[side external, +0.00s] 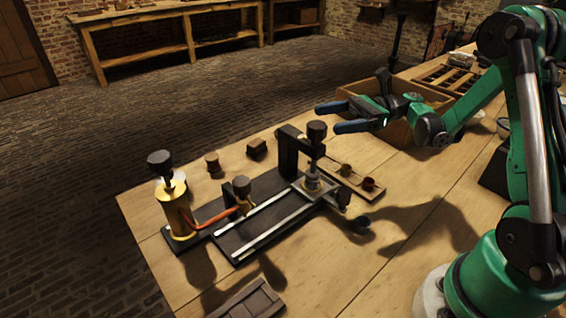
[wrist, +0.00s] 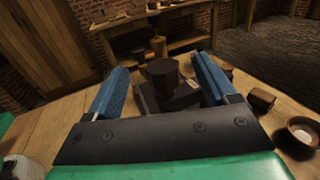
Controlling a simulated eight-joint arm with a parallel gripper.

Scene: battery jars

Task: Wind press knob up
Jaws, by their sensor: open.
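The press knob, a dark faceted knob (side external: 316,131), stands upright on a thin rod above the black press frame (side external: 288,152). In the wrist view the dark knob (wrist: 162,75) shows between my two blue fingers, beyond the palm. My gripper (side external: 328,117) is open and empty, its fingers pointing left in the side view, with tips close to the knob's top. The fingers show spread apart in the wrist view (wrist: 161,66). I cannot tell whether either finger touches the knob. Under the rod, a round metal piece (side external: 313,184) sits on the rail plate.
A brass cylinder with a black knob (side external: 176,207) stands at the left, joined by an orange tube to a smaller knobbed valve (side external: 241,188). Small wooden pieces (side external: 257,147) lie behind. A wooden crate (side external: 400,135) stands behind my gripper. The table's front right is mostly clear.

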